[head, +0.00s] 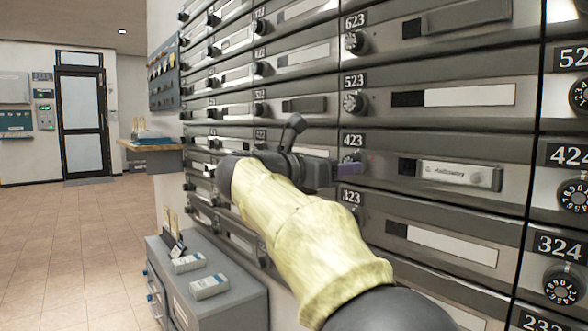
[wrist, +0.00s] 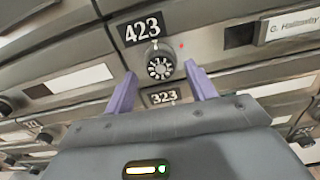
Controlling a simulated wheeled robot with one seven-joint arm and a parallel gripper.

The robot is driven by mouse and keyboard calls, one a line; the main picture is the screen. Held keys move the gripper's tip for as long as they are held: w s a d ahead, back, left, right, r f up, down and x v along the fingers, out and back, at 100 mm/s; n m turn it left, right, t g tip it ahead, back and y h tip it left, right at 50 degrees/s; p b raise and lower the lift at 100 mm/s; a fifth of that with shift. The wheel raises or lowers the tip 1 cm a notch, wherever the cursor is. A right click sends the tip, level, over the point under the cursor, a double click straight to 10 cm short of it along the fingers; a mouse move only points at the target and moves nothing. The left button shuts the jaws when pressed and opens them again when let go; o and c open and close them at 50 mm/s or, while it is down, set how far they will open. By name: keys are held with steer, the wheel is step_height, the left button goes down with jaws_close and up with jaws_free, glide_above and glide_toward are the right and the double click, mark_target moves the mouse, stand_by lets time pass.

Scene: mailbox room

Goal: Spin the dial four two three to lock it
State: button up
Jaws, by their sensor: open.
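The dial of box 423 (wrist: 160,67) is a round black knob with white marks, just below the 423 number plate (wrist: 142,30). My gripper (wrist: 160,82) is open, with one purple finger to each side of the dial's lower part in the wrist view. I cannot tell whether the fingers touch it. In the head view my gripper (head: 345,170) is at the wall of boxes. The 423 box door (head: 450,172) is closed and carries a Holloway name label.
The dial of box 523 (head: 353,103) is above, and the 323 plate (wrist: 163,97) is below. Box 424's dial (head: 573,195) is at the right. A grey cabinet (head: 225,305) with small boxes on top stands at lower left. The tiled floor at left is clear.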

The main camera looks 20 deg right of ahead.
steer(key=p+v, duration=0.4)
steer(key=v, duration=1.2)
steer(key=shift+r, duration=0.1)
